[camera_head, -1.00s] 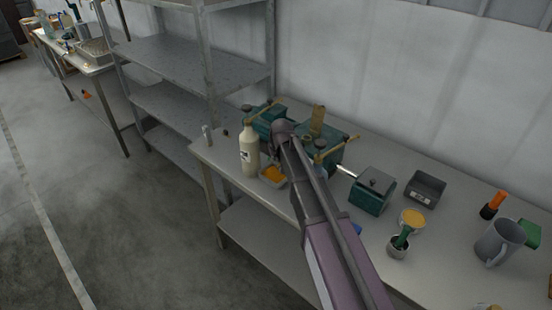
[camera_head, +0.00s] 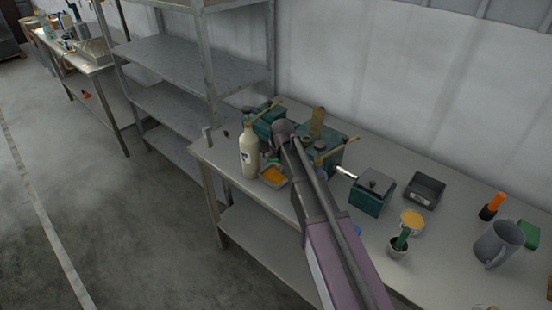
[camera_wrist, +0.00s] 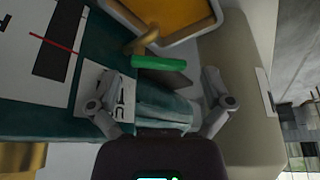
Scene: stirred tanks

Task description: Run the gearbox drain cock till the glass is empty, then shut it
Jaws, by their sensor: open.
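In the wrist view a brass drain cock (camera_wrist: 147,42) with a green lever (camera_wrist: 159,64) sits just beyond my gripper. The lever lies roughly crosswise in the picture. My gripper (camera_wrist: 161,85) is open, one finger on each side, with nothing held. An orange-filled tray (camera_wrist: 216,12) is beyond the cock; it also shows in the head view (camera_head: 286,184). The green gearbox housing (camera_wrist: 108,58) carries a white plate with a dark area and a red line (camera_wrist: 54,42). I cannot make out the glass level or any oil stream.
A cream bottle (camera_head: 250,151) stands close beside the tray, and fills the right of the wrist view (camera_wrist: 248,75). A green box (camera_head: 371,192), dark bin (camera_head: 425,188), orange-topped tin (camera_head: 412,221) and grey mug (camera_head: 498,243) stand rightward on the bench.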

